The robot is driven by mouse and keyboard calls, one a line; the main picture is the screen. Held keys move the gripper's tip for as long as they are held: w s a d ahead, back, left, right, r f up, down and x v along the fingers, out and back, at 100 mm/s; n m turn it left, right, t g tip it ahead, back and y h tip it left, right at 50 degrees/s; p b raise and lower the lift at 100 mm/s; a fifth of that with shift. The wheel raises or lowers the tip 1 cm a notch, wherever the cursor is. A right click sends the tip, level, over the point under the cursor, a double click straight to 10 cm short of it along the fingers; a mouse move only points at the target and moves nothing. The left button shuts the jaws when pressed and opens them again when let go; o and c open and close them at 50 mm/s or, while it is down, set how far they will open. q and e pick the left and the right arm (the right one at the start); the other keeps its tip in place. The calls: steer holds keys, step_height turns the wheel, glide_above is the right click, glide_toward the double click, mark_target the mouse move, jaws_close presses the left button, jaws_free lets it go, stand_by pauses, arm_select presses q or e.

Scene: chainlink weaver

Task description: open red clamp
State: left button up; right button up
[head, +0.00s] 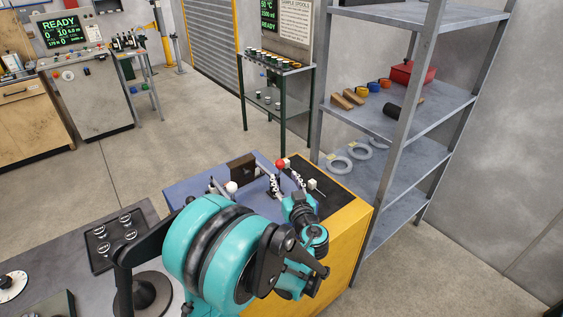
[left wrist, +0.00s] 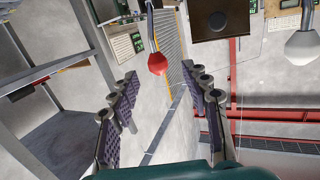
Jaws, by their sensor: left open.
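The red clamp shows as a red ball knob (head: 281,163) on a lever, above the blue top of the yellow-sided bench. My left gripper (head: 283,180) is over this bench, just on the near side of the knob, its two dark fingers apart. In the left wrist view the red knob (left wrist: 157,63) hangs on a grey rod between the lines of the open fingers (left wrist: 166,82), around or just beyond their tips. Nothing visible is held. The clamp's base is hard to make out. My right gripper is not in view.
A white ball knob (head: 231,187) stands left of the red one, also in the left wrist view (left wrist: 303,46). A dark brown block (head: 242,167) stands between them. A grey metal shelf (head: 420,110) rises close on the right. Open floor lies behind the bench.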

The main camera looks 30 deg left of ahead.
mark_target(281, 166)
arm_select(q)
steer(key=shift+w+a+r+t+y, duration=0.2)
steer(key=shift+w+a+t+y, duration=0.15)
steer(key=shift+w, duration=0.25)
steer(key=x, duration=0.7)
steer(key=shift+d+b, duration=0.1)
steer(key=shift+b, duration=0.3)
jaws_close()
